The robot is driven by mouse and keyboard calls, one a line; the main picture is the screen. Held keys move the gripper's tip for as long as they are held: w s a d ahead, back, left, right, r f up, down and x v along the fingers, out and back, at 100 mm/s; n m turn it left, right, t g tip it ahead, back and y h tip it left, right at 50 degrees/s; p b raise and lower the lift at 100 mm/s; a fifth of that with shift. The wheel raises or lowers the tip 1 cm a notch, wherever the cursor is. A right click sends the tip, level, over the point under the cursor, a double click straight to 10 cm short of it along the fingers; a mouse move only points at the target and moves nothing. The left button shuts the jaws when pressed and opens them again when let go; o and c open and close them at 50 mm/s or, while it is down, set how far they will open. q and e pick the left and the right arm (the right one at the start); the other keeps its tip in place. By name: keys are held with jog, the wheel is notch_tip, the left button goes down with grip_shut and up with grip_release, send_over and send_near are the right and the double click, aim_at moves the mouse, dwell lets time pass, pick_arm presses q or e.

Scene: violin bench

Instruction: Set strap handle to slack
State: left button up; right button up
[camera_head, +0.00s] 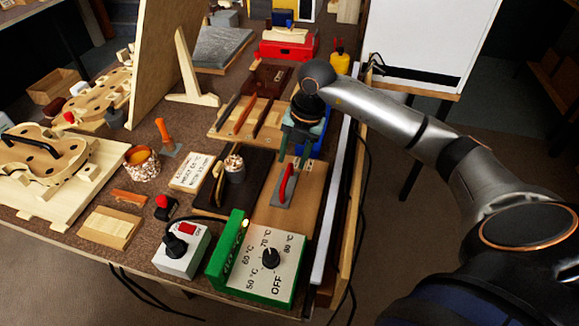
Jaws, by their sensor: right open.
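No label reading "strap" or "slack" is legible, so I cannot tell for sure which handle is the strap handle. A red handle (287,184) on a grey plate lies on the brown wooden board, slanting up and to the right. An orange upright handle (163,131) on a small grey base stands further left, tilted. My right gripper (293,158) points down just behind the red handle. Its two fingers are apart with nothing visible between them. I cannot tell its height over the board. My left gripper is not in view.
A green-edged heater box with a dial (270,258) and a white switch box (181,250) stand at the front. A dark board with a small pot (234,170) is left of the red handle. Wooden-handled tools (243,116) lie behind. A violin body (40,155) is far left.

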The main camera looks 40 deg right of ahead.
aim_at(288, 172)
jog(key=shift+w+a+f, duration=0.15)
jog(key=shift+w+f, duration=0.05)
jog(key=shift+f, duration=0.85)
jog(key=shift+w+a+f, duration=0.1)
jog(key=shift+w+f, duration=0.05)
jog(key=shift+f, duration=0.85)
grip_shut()
